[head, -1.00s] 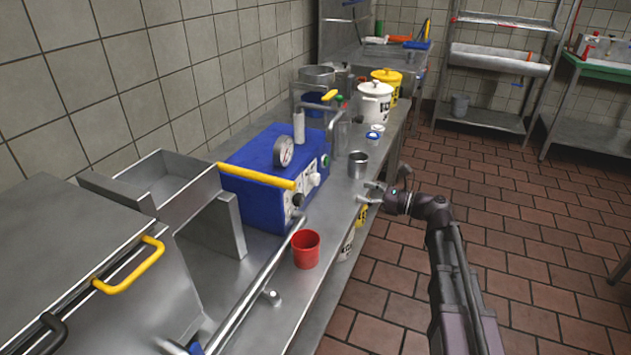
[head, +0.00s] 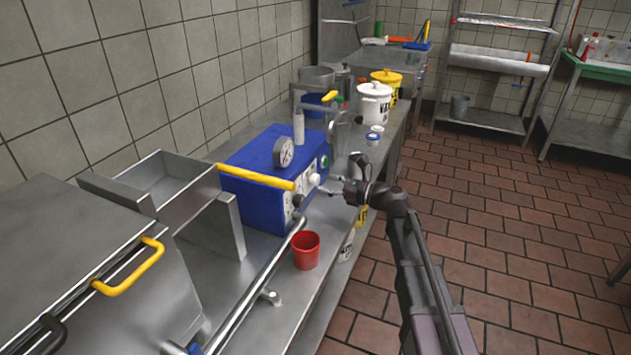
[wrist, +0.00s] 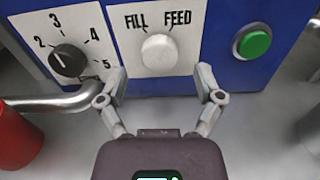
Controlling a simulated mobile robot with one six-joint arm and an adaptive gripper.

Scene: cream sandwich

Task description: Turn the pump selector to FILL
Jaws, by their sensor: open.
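The blue pump box (head: 250,155) stands on the steel counter. Its white selector knob (wrist: 158,52) sits on a white plate below the labels FILL, at left, and FEED, at right. I cannot tell clearly which label the knob points to. In the head view the knob (head: 314,179) is on the box's right-facing front. My gripper (wrist: 162,74) is open, with one finger to each side and a little below the knob in the wrist view. The fingers do not visibly touch the knob. In the head view my gripper (head: 326,187) is right in front of it.
A black numbered dial (wrist: 68,61) is left of the selector, and a green button (wrist: 252,43) is right of it. A steel pipe (wrist: 65,103) runs below the dial. A red cup (head: 306,250) stands on the counter. White and yellow pots stand farther back.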

